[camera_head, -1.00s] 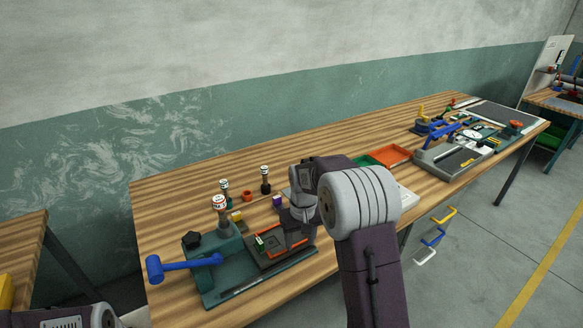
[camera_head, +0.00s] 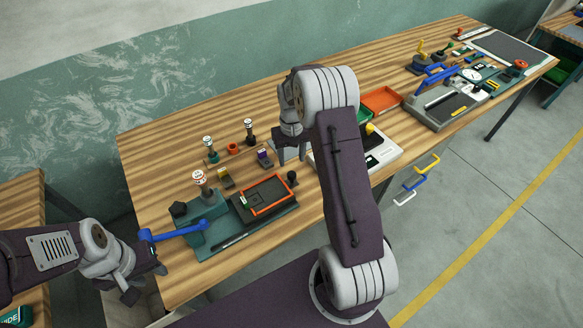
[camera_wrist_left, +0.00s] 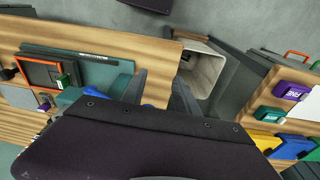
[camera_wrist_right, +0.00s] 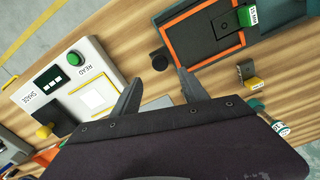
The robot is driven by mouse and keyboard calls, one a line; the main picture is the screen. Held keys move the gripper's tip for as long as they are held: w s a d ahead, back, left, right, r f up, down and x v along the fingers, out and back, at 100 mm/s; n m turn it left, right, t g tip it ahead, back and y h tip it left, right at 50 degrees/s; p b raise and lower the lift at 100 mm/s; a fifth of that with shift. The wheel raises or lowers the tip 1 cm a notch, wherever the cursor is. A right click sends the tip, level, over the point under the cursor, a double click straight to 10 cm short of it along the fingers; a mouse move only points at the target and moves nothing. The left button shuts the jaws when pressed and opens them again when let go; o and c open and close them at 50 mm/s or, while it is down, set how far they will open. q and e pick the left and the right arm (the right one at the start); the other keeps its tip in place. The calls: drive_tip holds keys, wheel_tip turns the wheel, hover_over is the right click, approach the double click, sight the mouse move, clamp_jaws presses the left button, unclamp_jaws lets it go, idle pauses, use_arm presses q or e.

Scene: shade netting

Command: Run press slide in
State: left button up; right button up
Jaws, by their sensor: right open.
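The teal press (camera_head: 212,212) stands at the near left of the bench, its blue lever (camera_head: 175,232) pointing left. Its dark slide (camera_head: 262,188), with an orange frame and a green tag (camera_head: 244,201), sits right of the press head. A black knob (camera_head: 292,177) stands at the slide's right end. My right gripper (camera_head: 288,158) is open and empty above and behind the knob. In the right wrist view the knob (camera_wrist_right: 160,60) shows just beyond the spread fingertips (camera_wrist_right: 159,73). My left gripper (camera_head: 145,288) is open and empty, left of the bench's front edge, apart from the lever.
Stamps (camera_head: 249,132), a small orange cup (camera_head: 233,149) and yellow and purple tagged blocks (camera_head: 264,157) stand behind the slide. A white reader box (camera_head: 378,152) and an orange tray (camera_head: 381,100) are to the right. My right arm hides part of the bench.

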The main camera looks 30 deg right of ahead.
sight(291, 173)
wheel_tip(291, 173, down, 6)
drive_tip(key=shift+s+a+f+p, duration=0.15)
drive_tip(key=shift+p, duration=0.55)
drive_tip(key=shift+f, duration=0.6)
clamp_jaws()
drive_tip(key=shift+r, duration=0.1)
